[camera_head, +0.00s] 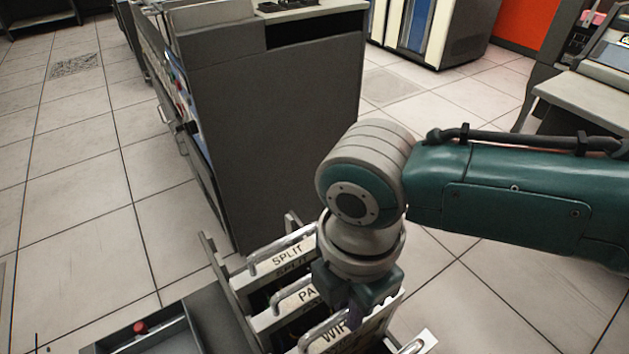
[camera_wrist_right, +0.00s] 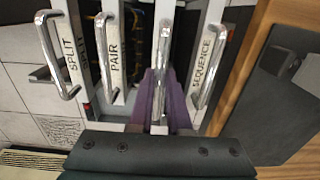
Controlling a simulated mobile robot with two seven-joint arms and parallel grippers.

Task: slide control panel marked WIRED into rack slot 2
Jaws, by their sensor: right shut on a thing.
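The control panel marked WIRED (camera_head: 333,338) stands in a row of handled panels at the bottom of the head view; only "WIR" of its label shows. My right gripper (camera_head: 357,305) is over it and hides part of it. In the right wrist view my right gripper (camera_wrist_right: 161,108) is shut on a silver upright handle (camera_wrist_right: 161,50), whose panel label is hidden. Panels marked SPLIT (camera_wrist_right: 69,55) and PAIR (camera_wrist_right: 113,55) are left of that handle, and SEQUENCE (camera_wrist_right: 201,65) is right of it. No slot numbers are readable. My left gripper is out of view.
A large dark grey machine cabinet (camera_head: 275,120) stands just behind the panels. A grey tray-like part with a red knob (camera_head: 141,327) is at the lower left. A wooden edge (camera_wrist_right: 238,80) runs beside SEQUENCE. Tiled floor (camera_head: 90,190) is clear on the left.

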